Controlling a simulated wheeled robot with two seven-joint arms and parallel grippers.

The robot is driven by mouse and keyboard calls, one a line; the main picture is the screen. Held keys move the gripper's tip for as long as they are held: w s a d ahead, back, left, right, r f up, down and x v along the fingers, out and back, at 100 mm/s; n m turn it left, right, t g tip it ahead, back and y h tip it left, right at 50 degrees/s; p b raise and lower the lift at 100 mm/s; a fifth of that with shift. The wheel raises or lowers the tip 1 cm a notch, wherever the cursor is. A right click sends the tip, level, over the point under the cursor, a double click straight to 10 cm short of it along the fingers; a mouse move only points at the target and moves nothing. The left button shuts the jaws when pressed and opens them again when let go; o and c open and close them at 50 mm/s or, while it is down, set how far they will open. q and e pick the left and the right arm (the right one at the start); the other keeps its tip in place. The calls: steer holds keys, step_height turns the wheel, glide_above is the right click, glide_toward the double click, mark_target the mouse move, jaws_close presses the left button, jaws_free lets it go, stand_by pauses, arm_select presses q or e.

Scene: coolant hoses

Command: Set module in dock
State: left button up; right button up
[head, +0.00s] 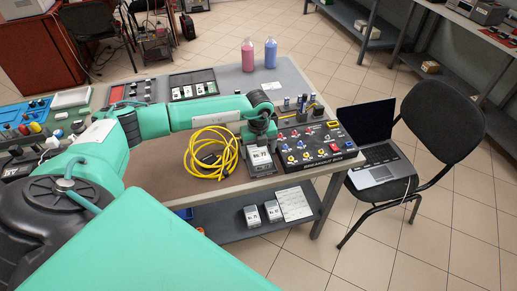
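A small module with a white number label (261,158) is at the table's front edge, on or just above a dark grey plate (283,165) that may be the dock. Whether it is seated there is too small to tell. My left gripper (260,142) points down directly behind the module, at its upper edge. Its fingers are small and partly hidden, so I cannot see whether they grip it. My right gripper is out of view.
A black panel with coloured knobs and hose fittings (318,147) stands right beside the plate. A coiled yellow cable (205,167) lies to the left. Pink (248,56) and blue (270,54) bottles stand at the back. Labelled boxes (251,216) sit on the lower shelf.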

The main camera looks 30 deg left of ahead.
mark_target(259, 151)
arm_select(q)
steer(key=shift+r, duration=0.3)
step_height(259, 151, up, 12)
steer(key=b, duration=0.2)
steer(key=shift+r, duration=0.25)
stand_by(0.3)
